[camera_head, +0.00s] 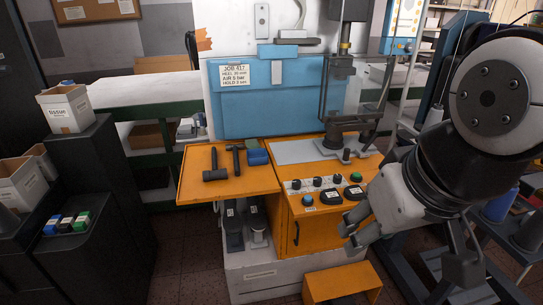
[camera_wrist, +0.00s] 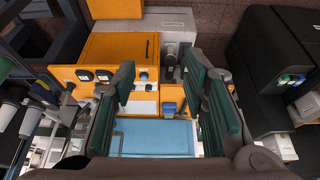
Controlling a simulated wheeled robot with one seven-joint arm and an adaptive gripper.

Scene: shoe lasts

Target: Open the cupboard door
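The orange cupboard door (camera_head: 315,228) is on the front of the machine's base, below the control panel, and looks closed. Its dark upright handle (camera_head: 297,233) is near the door's left edge. In the wrist view, seen upside down, the door (camera_wrist: 112,47) is ahead of the fingers and its handle (camera_wrist: 147,49) lies near the door's right edge. My gripper (camera_head: 408,254) is at the right of the head view, in front of the machine and apart from the door. In the wrist view my gripper (camera_wrist: 157,75) has its green-padded fingers wide apart with nothing between them.
An orange side shelf (camera_head: 228,186) holds hammers and a blue block. An orange step (camera_head: 342,282) sits low before the machine. The control panel (camera_head: 325,189) juts above the door. Dark cabinets (camera_head: 95,215) stand left, a rack with spools (camera_head: 500,207) right.

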